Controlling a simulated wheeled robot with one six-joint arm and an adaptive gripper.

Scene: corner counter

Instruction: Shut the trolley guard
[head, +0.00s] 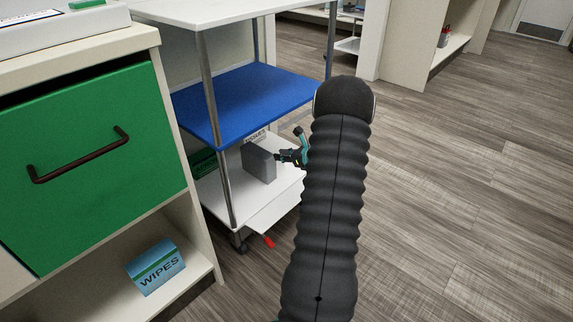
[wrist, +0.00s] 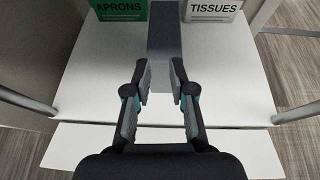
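The trolley guard (head: 273,211) is a white panel at the front edge of the trolley's bottom shelf. It slopes outward and down, with a red tab (head: 268,242) at its lower edge. In the wrist view the guard (wrist: 80,146) lies along the near side of the shelf, partly hidden by my gripper's body. My gripper (wrist: 162,68) is partly open, its fingertips in front of a grey block (wrist: 165,50). In the head view my gripper (head: 283,156) is beside that block, above the bottom shelf, partly hidden by my arm. I cannot tell whether it touches the block.
An aprons box (wrist: 121,8) and a tissues box (wrist: 213,9) stand at the back of the bottom shelf. The blue middle shelf (head: 245,100) is above. A cabinet with a green drawer (head: 85,165) stands left. The floor (head: 450,190) right is clear.

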